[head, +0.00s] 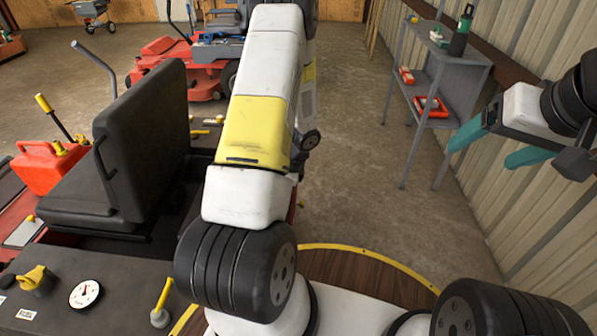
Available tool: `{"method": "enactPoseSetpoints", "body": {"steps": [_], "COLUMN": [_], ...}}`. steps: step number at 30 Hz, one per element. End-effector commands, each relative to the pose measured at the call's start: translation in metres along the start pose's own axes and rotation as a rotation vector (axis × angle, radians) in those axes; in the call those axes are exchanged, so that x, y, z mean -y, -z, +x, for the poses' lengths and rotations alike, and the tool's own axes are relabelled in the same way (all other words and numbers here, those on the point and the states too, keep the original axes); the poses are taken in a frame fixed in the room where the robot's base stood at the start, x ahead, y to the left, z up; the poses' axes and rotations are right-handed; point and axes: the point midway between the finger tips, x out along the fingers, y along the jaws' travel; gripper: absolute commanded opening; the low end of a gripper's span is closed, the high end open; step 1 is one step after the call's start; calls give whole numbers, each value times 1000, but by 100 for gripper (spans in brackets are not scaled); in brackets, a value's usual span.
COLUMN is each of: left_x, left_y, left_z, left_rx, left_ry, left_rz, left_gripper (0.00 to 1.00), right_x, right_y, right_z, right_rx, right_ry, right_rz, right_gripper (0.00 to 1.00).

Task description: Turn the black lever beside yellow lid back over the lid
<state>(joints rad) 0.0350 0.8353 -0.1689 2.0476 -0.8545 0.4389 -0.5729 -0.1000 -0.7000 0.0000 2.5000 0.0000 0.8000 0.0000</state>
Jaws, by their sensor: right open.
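A yellow cap-like lid (36,275) sits on a dark neck at the lower left, on the mower's black rear deck. I cannot clearly make out a black lever beside it; a small dark piece lies at its left, near the picture edge. My right gripper (480,155) has teal fingers spread apart with nothing between them. It hangs in the air at the right, in front of the metal wall and far from the lid. My left arm crosses the middle of the picture upward, and its gripper is not visible.
A round white gauge (86,294) and a yellow-handled lever (162,300) are on the deck. A black seat (125,150) and red fuel can (50,165) stand behind. A grey shelf (445,70) lines the right wall. Concrete floor between is clear.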

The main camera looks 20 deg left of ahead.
Motion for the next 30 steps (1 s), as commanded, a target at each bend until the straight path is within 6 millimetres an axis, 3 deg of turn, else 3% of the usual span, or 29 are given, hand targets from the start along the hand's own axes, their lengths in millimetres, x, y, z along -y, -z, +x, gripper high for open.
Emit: {"method": "enactPoseSetpoints", "body": {"steps": [24,30], "left_x": [-3,-3], "left_y": [-8,-2], "left_z": [2,-1], "left_rx": [3,2], "left_ry": [-4,-2], "left_rz": [-9,-8], "left_gripper": [0,0], "right_x": [0,0], "right_y": [0,0], "right_z": [0,0], "right_rx": [0,0], "right_ry": [0,0], "right_rz": [0,0], "right_gripper": [79,79]}}
